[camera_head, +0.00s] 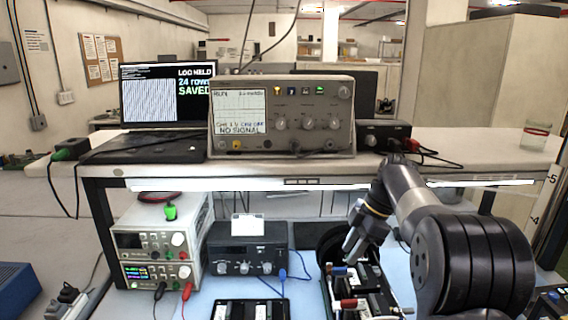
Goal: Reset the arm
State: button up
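My arm comes in from the right side of the picture and bends over the front of the workbench. My gripper (359,244) hangs from it, tilted down and to the left, above a black tray of parts (335,299). The fingers are small and dark here, so I cannot tell how far apart they are. I see no object clearly held between them.
An oscilloscope (283,117) reading "NO SIGNAL" and a laptop (165,105) reading "24 rows SAVED" stand on the upper shelf (470,145). A glass jar (536,136) stands at its right end. Below are stacked power units (160,240) and a black box (246,250) with cables.

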aim_at(340, 267)
jog(key=x, duration=0.5)
jog(key=shift+f, duration=0.1)
dwell(0.3)
